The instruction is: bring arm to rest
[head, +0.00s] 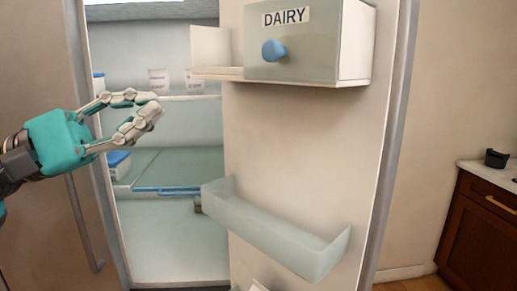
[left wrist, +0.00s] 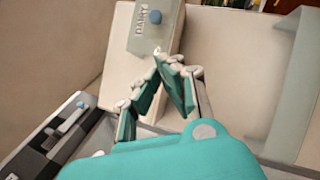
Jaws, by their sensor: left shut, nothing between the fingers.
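My left gripper (head: 156,103) comes in from the left of the head view, teal with pale jointed fingers. Its fingertips are together and nothing is held between them. In the left wrist view the tips of the left gripper (left wrist: 161,58) meet in front of the open fridge door. The gripper is left of the dairy box (head: 305,45) and looks apart from it. My right gripper is not in view.
The open fridge door (head: 290,150) carries the dairy box with a blue knob (head: 274,50) and a lower clear bin (head: 275,235). Behind the gripper is the fridge interior with a glass shelf (head: 180,165). A brown cabinet (head: 485,225) stands at right.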

